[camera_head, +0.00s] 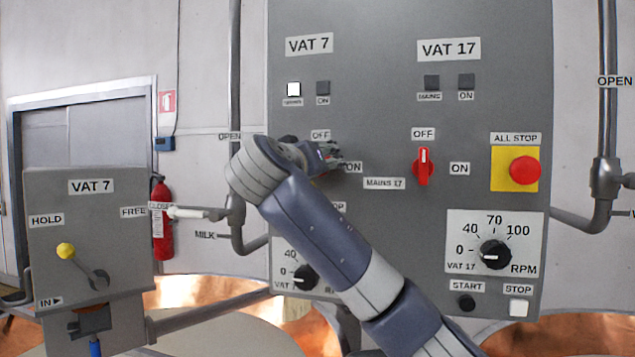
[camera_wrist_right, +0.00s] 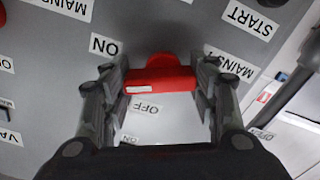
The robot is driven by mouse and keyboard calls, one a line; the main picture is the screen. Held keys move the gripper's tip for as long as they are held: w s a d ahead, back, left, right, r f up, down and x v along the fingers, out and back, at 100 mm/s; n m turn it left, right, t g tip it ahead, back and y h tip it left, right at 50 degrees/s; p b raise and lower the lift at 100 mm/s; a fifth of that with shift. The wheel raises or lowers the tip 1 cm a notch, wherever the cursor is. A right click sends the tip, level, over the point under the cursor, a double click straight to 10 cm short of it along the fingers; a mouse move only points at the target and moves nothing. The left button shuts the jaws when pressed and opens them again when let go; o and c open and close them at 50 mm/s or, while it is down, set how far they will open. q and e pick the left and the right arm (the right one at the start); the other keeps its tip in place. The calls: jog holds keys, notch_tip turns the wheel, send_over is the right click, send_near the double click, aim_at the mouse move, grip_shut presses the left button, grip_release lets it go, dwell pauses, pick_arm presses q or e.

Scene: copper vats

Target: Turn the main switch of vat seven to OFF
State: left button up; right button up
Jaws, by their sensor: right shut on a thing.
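The grey panel (camera_head: 385,120) has a VAT 7 side on the left. The red main switch of vat seven is mostly hidden behind my right arm in the head view. My right gripper (camera_head: 330,157) is at that switch, between the OFF label (camera_head: 320,135) above and the ON label (camera_head: 353,168) to the right. In the right wrist view, the red switch handle (camera_wrist_right: 160,79) lies crosswise between the fingers of my right gripper (camera_wrist_right: 162,90), which is shut on it. There the ON label (camera_wrist_right: 103,45) is left and the OFF label (camera_wrist_right: 140,108) below. My left gripper is not in view.
The vat 7 mains lamp (camera_head: 293,89) is lit white. To the right are the vat 17 red switch (camera_head: 423,167), pointing up at OFF, the red stop button (camera_head: 525,170) and a speed knob (camera_head: 495,254). A vat 7 lever box (camera_head: 90,240) stands left.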

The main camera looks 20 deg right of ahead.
jog(key=n, duration=0.6)
jog(key=shift+w+a+b, duration=0.1)
jog(key=shift+a+b, duration=0.05)
jog(key=shift+b, duration=0.2)
jog(key=n, duration=0.6)
jog(key=shift+a+f+n, duration=0.1)
jog(key=shift+n, duration=0.3)
jog(key=o, duration=1.1)
jog(key=shift+w, duration=0.1)
jog(key=v, duration=1.2)
jog(key=shift+a+f, duration=0.1)
